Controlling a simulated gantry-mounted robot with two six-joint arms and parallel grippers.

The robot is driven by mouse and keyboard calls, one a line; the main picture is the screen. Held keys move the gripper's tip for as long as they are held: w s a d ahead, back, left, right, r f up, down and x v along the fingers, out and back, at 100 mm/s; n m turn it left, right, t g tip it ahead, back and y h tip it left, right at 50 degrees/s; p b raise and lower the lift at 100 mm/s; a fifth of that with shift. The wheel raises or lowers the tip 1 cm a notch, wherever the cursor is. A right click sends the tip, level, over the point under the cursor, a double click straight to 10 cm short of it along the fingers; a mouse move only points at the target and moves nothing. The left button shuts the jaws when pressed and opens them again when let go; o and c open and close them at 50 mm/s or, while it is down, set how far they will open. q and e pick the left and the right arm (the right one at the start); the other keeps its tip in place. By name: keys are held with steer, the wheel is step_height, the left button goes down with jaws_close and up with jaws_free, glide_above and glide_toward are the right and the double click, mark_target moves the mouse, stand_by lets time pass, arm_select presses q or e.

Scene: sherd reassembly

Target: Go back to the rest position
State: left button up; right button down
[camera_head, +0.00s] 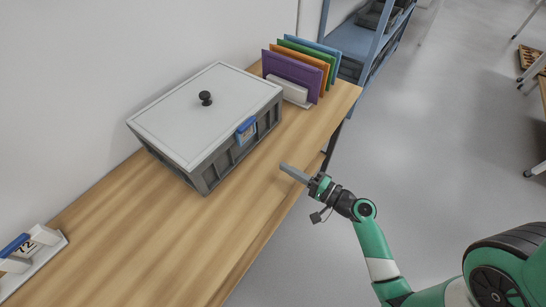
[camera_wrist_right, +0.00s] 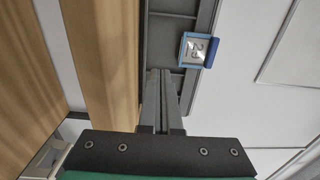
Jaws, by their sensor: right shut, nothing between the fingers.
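My right gripper (camera_head: 292,174) is shut and empty. It hangs over the front edge of the wooden table (camera_head: 180,240), to the right of a grey crate. Its shut fingers also show in the right wrist view (camera_wrist_right: 160,75), in line with the crate's side wall but with a gap that I cannot measure. My left gripper is not in view.
The grey crate (camera_head: 243,152) stands on the table with a pale lid (camera_head: 170,110), a black knob and a blue-framed label (camera_head: 246,131). Coloured folders (camera_head: 290,75) stand in a rack behind. A white holder (camera_head: 40,255) lies at left. The front table strip is clear.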

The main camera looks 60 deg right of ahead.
steer(key=shift+s, duration=1.15)
steer(key=shift+w+a, duration=0.1)
